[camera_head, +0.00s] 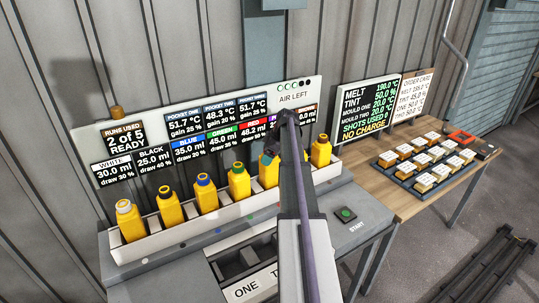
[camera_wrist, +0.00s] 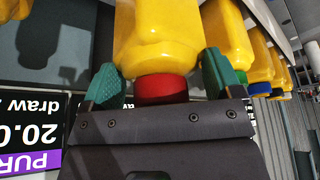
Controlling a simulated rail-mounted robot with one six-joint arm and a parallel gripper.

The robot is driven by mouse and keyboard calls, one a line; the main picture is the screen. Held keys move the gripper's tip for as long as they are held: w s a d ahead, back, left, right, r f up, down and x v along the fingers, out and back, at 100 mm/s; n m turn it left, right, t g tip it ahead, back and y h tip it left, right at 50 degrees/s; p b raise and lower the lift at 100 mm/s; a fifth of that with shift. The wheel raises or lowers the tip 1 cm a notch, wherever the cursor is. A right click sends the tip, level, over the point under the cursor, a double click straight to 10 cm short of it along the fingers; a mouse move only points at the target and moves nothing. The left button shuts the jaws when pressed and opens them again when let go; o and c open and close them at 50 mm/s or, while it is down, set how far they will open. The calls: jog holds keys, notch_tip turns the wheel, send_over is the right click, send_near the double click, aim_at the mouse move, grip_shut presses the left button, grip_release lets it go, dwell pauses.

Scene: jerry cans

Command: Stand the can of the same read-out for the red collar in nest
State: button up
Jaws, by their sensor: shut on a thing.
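My gripper (camera_wrist: 163,78) is shut on the yellow can with the red collar (camera_wrist: 162,88), its teal fingers on either side of the can near the collar. Whether the can is lifted off the rack I cannot tell. Yellow cans with white (camera_head: 130,225), black (camera_head: 170,209), blue (camera_head: 206,196) and green (camera_head: 239,184) collars stand left of my gripper. Another yellow can (camera_head: 320,152) stands right of my arm.
The read-out board (camera_head: 110,155) stands behind the rack. Dark openings labelled ONE (camera_head: 245,292) and another lie in front, partly behind my arm. A START button (camera_head: 345,214) is right of my arm.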

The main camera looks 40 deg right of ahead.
jog(key=shift+f, duration=0.85)
jog(key=shift+f+b, duration=0.6)
jog(key=shift+b, duration=0.15)
jog(key=o, duration=1.1)
jog(key=shift+c, duration=0.2)
